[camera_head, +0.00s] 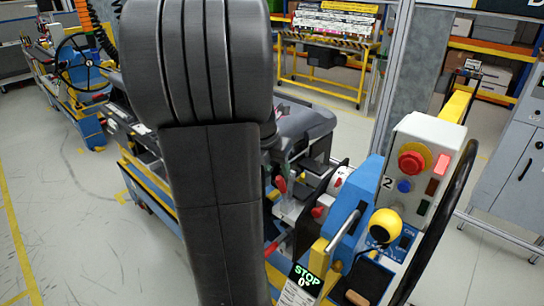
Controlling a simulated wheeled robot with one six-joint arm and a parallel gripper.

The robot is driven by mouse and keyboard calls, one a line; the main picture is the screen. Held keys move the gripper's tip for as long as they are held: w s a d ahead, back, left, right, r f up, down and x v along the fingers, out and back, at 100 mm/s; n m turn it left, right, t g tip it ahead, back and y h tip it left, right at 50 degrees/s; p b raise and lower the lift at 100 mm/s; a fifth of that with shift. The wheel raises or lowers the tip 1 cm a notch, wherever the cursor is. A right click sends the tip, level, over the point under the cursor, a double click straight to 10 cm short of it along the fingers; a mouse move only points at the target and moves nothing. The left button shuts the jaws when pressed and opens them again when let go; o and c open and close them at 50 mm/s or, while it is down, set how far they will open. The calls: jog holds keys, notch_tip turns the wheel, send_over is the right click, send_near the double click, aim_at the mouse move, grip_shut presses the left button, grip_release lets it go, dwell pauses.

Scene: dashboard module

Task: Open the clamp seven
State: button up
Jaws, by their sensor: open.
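Several red-handled parts sit on the dashboard module behind my large dark arm link. One red handle (281,184) stands just right of the link, with a second red-tipped part (318,211) to its right. A third red handle (272,248) lies lower, beside the link's edge. They may be clamps, but I cannot read a seven on any of them, so I cannot tell which is clamp seven. My arm link covers the middle of the module. My gripper is not visible.
A white control box (425,150) with a red button stands right of centre. A yellow ball knob (384,226), a metal lever (342,230), a STOP display (305,279) and a black steering wheel (440,220) are close by. A grey cabinet (510,165) stands at right. Floor at left is clear.

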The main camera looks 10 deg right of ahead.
aim_at(282, 185)
jog(key=v, duration=0.5)
jog(key=p+x, duration=0.1)
jog(key=x, duration=1.3)
